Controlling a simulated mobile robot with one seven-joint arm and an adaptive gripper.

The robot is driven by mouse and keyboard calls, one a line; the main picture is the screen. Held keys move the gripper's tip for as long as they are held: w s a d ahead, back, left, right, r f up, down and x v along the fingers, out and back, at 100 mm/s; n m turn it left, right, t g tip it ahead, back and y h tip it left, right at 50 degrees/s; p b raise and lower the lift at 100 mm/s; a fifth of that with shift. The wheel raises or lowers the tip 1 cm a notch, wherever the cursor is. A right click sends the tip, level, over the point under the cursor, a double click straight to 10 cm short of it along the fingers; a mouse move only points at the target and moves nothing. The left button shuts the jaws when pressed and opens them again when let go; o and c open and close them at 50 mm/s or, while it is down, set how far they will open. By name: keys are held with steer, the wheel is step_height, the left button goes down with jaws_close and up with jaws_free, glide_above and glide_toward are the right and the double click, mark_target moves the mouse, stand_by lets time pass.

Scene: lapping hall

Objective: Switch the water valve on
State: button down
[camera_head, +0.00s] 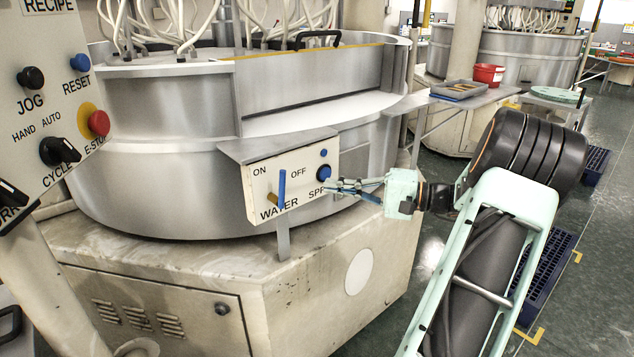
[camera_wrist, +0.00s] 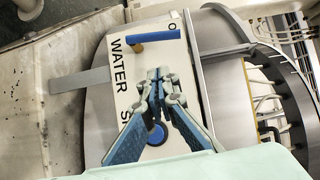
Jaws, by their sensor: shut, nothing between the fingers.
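The water valve's blue lever (camera_head: 282,188) stands upright on a white panel (camera_head: 262,178), above the word WATER and between the ON and OFF marks. Its brass stem (camera_head: 272,199) shows at the lower left of the lever. In the wrist view the lever (camera_wrist: 155,35) lies across the top of the picture. My gripper (camera_head: 331,186) is shut and empty in front of the panel's right part, to the right of the lever and apart from it. In the wrist view its fingertips (camera_wrist: 157,75) point toward the lever. Part of the SPRAY label is hidden behind the fingers.
A round blue knob (camera_head: 324,173) sits beside my fingers, and a small blue button is above it. A metal ledge (camera_head: 278,145) overhangs the panel. A control box with an emergency stop (camera_head: 98,123) stands at left. Open floor lies at right, near dark blue floor grates.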

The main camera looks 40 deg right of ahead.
steer(key=shift+f+v, duration=0.15)
steer(key=shift+v, duration=1)
steer(key=shift+f+v, duration=0.15)
steer(key=shift+v, duration=1.05)
steer(key=shift+a, duration=0.1)
